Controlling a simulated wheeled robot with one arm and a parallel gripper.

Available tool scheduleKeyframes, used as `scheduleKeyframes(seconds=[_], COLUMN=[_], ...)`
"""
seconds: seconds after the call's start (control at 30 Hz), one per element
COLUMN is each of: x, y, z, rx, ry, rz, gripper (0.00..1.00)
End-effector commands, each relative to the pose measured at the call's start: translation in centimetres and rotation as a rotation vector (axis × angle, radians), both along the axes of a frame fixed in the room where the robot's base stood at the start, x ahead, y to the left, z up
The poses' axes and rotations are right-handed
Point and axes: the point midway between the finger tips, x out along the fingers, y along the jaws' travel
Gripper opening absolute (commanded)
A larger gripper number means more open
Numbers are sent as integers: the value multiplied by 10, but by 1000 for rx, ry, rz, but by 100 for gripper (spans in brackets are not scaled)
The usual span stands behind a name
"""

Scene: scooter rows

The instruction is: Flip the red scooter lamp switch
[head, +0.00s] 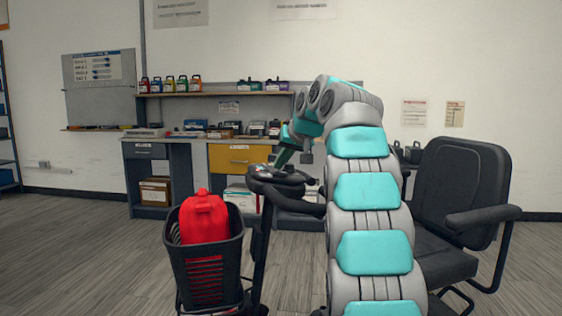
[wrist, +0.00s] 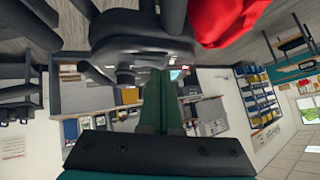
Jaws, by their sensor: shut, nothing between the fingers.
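A scooter's black control head (head: 284,180) stands at the middle of the head view, on a dark tiller with a black seat behind it at the right. My gripper (head: 279,160) is right above the control head, its green fingers pointing down; I cannot tell whether they touch it. In the wrist view my gripper (wrist: 161,75) is shut and empty, with its tips close to the dark underside or edge of the control head (wrist: 135,45). The lamp switch cannot be made out. Little of the scooter's body shows, so its colour is unclear.
A black basket (head: 190,290) holding a red jug-like container (head: 203,218) is at the scooter's front left. The seat (head: 465,180) with armrest is at the right. A workbench (head: 170,141) with shelves stands at the back wall. Floor at the left is free.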

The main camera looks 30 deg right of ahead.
Motion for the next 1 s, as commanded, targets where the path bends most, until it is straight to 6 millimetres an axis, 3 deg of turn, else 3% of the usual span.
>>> scheduleKeyframes(seconds=[0.67, 1.0], x=[1, -1], y=[3, -10], z=[-6, -5], rx=[-57, -57], ry=[13, 15], rz=[1, -1], gripper=[0, 0])
